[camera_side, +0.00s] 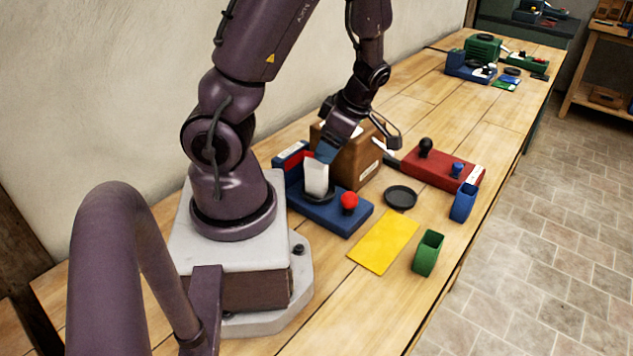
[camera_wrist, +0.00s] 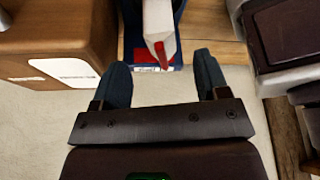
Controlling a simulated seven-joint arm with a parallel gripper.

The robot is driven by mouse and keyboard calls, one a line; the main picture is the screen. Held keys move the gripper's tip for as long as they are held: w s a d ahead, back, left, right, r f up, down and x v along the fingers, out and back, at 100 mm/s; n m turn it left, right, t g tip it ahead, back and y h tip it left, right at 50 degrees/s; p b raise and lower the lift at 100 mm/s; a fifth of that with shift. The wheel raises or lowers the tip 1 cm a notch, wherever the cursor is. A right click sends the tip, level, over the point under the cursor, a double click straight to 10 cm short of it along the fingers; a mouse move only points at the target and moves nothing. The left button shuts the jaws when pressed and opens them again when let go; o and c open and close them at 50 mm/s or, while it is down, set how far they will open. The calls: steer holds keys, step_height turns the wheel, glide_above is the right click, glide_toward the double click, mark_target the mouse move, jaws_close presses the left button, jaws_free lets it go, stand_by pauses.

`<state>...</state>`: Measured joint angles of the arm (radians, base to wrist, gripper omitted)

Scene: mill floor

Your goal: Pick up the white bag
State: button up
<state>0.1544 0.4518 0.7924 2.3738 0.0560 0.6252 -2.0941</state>
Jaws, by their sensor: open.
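The white bag (camera_side: 316,178) stands upright on a blue fixture (camera_side: 338,213) with a red knob, close to my base. In the wrist view the bag (camera_wrist: 158,22) shows at the top centre, with a red mark on it, and its upper part is cut off by the frame. My gripper (camera_side: 360,147) is above and near the bag, beside the brown box. Its two fingers are apart with nothing held between them, and in the wrist view my gripper (camera_wrist: 160,60) points towards the bag. Whether the fingertips touch the bag cannot be told.
A brown box (camera_side: 369,167) stands right behind the fixture. A black dish (camera_side: 400,197), yellow sheet (camera_side: 384,241), green holder (camera_side: 428,253), blue holder (camera_side: 464,203) and red fixture (camera_side: 437,171) lie to the right. Blue and green fixtures stand farther back; mid-bench is clear.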

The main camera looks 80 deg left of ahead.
mark_target(320, 164)
steer(key=x, duration=0.8)
steer(key=shift+s+f, duration=0.1)
steer(key=shift+f, duration=0.15)
steer(key=c, duration=1.1)
steer(key=shift+r, duration=0.15)
